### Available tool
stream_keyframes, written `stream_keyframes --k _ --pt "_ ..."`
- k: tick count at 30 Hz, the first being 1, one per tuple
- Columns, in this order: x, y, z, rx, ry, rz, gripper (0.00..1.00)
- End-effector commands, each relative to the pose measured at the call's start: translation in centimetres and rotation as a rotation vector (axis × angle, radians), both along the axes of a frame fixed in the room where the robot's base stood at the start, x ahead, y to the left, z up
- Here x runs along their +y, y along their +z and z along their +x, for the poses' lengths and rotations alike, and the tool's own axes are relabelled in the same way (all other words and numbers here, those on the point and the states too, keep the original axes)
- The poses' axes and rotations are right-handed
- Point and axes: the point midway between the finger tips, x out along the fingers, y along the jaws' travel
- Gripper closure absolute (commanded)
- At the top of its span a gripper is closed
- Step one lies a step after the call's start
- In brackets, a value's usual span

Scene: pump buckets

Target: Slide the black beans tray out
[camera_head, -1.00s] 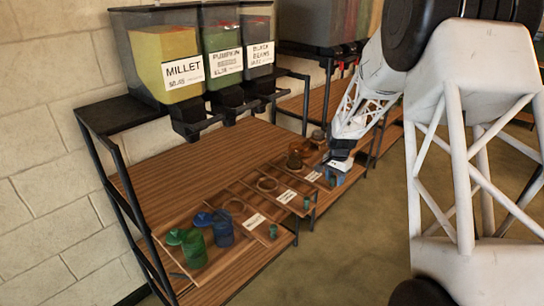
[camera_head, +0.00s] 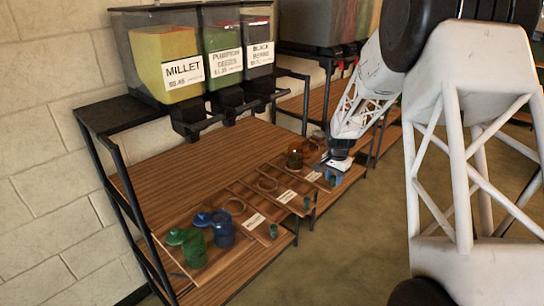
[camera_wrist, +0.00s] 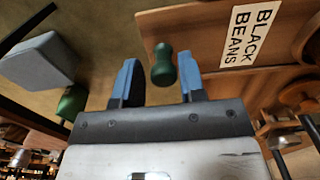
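The black beans tray is the rightmost wooden tray in the head view, with a small white label (camera_head: 313,176). In the wrist view its wooden front (camera_wrist: 190,22) bears the label "BLACK BEANS" (camera_wrist: 249,34). A green knob (camera_wrist: 163,66) at its front edge lies between the blue fingertips of my gripper (camera_wrist: 157,62). The fingers are apart, with a visible gap on each side of the knob. In the head view my gripper (camera_head: 335,172) is low at this tray's front end, partly covering it.
Two more labelled trays lie to the left, with green knobs (camera_head: 273,231). A green jar (camera_head: 195,248) and a blue jar (camera_head: 222,228) stand on the leftmost. A brown jar (camera_head: 295,158) stands near my gripper. Dispensers (camera_head: 165,60) hang above. The floor in front is clear.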

Motion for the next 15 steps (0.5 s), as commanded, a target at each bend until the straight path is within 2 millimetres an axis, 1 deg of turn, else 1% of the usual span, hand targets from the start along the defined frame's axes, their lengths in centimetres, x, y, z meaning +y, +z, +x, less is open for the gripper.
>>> stream_keyframes --k 11,15 --pt "0.08 0.03 0.06 0.0 0.0 0.0 0.63" --pt "0.08 0.33 0.08 -0.001 0.0 0.001 0.63"
